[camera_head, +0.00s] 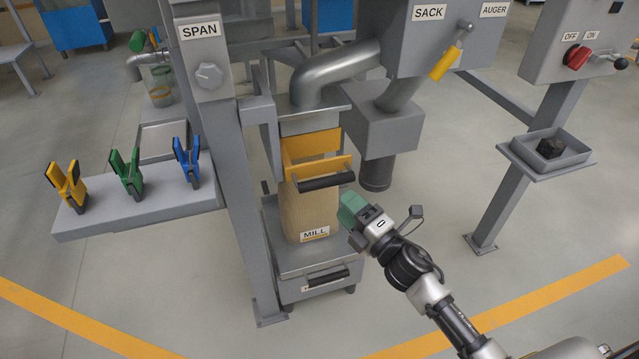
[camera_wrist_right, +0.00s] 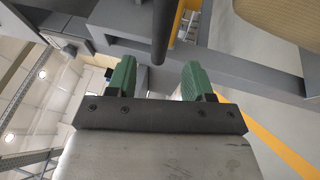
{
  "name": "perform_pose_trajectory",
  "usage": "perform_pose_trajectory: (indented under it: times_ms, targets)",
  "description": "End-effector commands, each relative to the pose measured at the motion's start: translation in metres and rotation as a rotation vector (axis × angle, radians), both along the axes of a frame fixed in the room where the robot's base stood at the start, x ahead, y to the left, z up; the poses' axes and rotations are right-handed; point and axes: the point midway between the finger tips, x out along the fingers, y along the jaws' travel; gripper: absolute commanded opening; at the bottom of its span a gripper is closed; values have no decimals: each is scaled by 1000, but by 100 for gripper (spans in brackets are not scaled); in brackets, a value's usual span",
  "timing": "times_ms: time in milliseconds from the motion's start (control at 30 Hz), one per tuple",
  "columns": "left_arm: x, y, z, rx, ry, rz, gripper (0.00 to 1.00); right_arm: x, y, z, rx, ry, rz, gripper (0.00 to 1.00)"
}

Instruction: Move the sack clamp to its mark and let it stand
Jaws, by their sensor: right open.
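The sack clamp (camera_head: 310,150) is a yellow frame with a black bar handle (camera_head: 327,181) in front. It sits at the top of the tan sack (camera_head: 310,210), which is labelled MILL and stands under the grey spout. My right gripper (camera_head: 352,208) has green fingers and is just right of the sack, a little below the handle's right end. In the right wrist view the gripper (camera_wrist_right: 158,75) is open with nothing between its fingers. A dark bar (camera_wrist_right: 161,30), which looks like the handle, lines up with the gap beyond the fingertips. I cannot make out the clamp's mark.
A grey post (camera_head: 232,200) stands left of the sack. A shelf (camera_head: 130,208) at left carries yellow, green and blue clips. A grey box and pipe (camera_head: 376,165) stand right of the spout. A tray (camera_head: 540,160) with a dark lump is farther right. Yellow lines cross the open floor.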

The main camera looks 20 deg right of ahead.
Motion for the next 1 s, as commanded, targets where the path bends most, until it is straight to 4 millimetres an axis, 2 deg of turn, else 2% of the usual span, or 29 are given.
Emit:
perform_pose_trajectory:
  times_ms: [200,400,567,833,1000]
  targets:
    - [1,0,-1,0,-1,0,26,40,18,9,2,-1,-2,52]
    - [0,0,1,0,-2,0,26,65,30,13,3,1,-1,52]
    - [0,0,2,0,-2,0,26,74,34,14,1,3,-2,52]
    - [0,0,2,-1,-2,1,26,74,34,14,2,3,-2,52]
    - [0,0,3,-1,-3,1,26,74,34,14,3,3,-1,27]
